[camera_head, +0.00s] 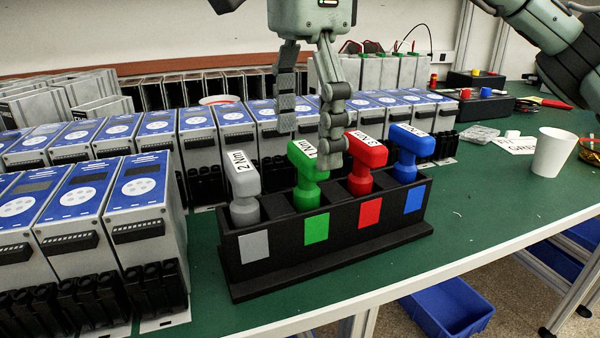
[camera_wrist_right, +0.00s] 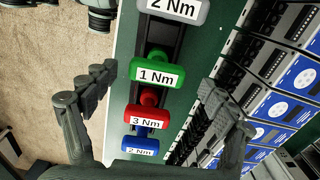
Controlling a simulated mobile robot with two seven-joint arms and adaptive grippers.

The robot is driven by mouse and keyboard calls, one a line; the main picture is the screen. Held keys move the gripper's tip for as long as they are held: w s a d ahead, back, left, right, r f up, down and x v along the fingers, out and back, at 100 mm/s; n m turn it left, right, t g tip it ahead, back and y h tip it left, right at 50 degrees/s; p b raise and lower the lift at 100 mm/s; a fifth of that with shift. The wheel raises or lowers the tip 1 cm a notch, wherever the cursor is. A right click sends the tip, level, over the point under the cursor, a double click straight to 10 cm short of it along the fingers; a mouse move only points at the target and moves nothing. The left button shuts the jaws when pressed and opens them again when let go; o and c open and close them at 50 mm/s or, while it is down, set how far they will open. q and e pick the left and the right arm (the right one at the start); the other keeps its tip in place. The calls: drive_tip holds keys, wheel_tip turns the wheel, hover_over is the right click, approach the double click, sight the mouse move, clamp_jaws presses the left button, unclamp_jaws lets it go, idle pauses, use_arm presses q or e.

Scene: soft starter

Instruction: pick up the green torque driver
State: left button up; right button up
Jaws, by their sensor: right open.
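The green torque driver (camera_head: 305,166) stands upright in the second slot from the left of a black holder (camera_head: 330,258), above a green square. Its T-shaped handle carries a "1 Nm" label. In the right wrist view the green driver (camera_wrist_right: 158,74) lies between the two spread fingers. My right gripper (camera_head: 310,146) is open and empty, pointing down over the green driver. One finger is at its far side and the other at its near right, partly covering the handle's end in the head view. Contact cannot be told. My left gripper is not in view.
A grey driver (camera_head: 243,185) stands left of the green one; a red driver (camera_head: 366,160) and a blue driver (camera_head: 409,152) stand right, close by. Rows of soft starters (camera_head: 110,210) fill the left and back. A white cup (camera_head: 552,152) stands at right.

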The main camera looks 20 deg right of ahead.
sight(308, 187)
drive_tip(key=f, duration=0.3)
drive_tip(key=shift+s+d+f, duration=0.1)
drive_tip(key=shift+s+f, duration=0.1)
drive_tip(key=shift+s, duration=0.05)
wheel_tip(308, 187, down, 2)
drive_tip(key=shift+f, duration=0.15)
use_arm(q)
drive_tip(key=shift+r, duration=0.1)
use_arm(e)
drive_tip(key=shift+f, duration=0.45)
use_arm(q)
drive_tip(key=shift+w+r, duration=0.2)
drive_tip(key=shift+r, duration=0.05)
use_arm(e)
drive_tip(key=shift+w, duration=0.1)
drive_tip(key=c, duration=1.3)
drive_tip(key=shift+r, duration=0.1)
